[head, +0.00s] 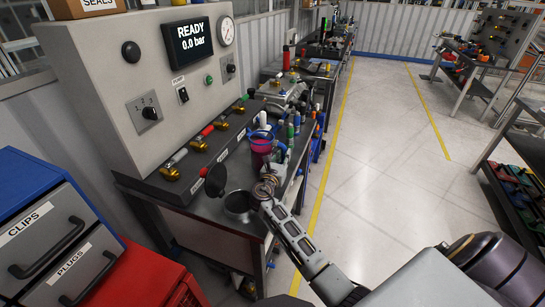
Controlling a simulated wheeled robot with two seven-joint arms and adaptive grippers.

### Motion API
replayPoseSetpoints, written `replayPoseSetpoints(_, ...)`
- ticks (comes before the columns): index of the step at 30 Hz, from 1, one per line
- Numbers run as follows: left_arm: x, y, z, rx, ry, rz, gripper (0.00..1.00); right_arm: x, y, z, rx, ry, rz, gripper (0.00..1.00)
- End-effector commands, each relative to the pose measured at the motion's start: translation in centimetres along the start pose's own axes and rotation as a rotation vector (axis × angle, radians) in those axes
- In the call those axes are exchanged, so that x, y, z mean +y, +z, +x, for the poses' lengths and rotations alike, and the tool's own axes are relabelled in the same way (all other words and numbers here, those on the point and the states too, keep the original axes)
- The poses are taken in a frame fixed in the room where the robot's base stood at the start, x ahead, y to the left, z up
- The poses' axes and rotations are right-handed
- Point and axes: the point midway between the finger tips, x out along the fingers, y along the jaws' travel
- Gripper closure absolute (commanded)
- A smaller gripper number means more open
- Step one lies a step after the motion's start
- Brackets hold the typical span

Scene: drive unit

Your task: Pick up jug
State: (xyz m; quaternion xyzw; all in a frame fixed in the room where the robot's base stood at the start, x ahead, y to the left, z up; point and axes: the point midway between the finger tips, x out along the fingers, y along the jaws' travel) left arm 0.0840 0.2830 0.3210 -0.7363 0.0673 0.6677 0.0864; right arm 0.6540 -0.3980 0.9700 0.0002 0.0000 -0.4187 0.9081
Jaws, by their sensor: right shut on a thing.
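A magenta vessel with a blue rim (261,146), which I take to be the jug, is at the right end of the bench by the control panel. My right arm reaches up from the lower right, and its gripper (274,160) is shut at the right side of this vessel. The fingertips are small and crowded by things behind, so the exact grip is hard to see. I cannot tell whether the vessel touches the bench. My left gripper is not in view.
Brass valves (198,145) line the panel's foot. A blue and grey drawer unit (45,240) and a red box (145,277) are at lower left. The aisle floor (385,150) is clear.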

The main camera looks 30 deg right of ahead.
Motion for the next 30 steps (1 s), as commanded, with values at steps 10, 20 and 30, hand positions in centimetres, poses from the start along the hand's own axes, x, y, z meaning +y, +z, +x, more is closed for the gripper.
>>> replayPoseSetpoints(10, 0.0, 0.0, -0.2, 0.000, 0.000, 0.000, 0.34, 0.0, 1.8, 0.0, -0.005, 0.000, 0.005, 1.00)
replayPoseSetpoints(20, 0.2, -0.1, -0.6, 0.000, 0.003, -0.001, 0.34, 0.0, 6.1, 0.0, -0.006, 0.000, 0.006, 1.00)
replayPoseSetpoints(30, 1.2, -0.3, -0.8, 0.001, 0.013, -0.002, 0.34, 0.0, 9.7, 0.0, -0.004, 0.000, 0.004, 1.00)
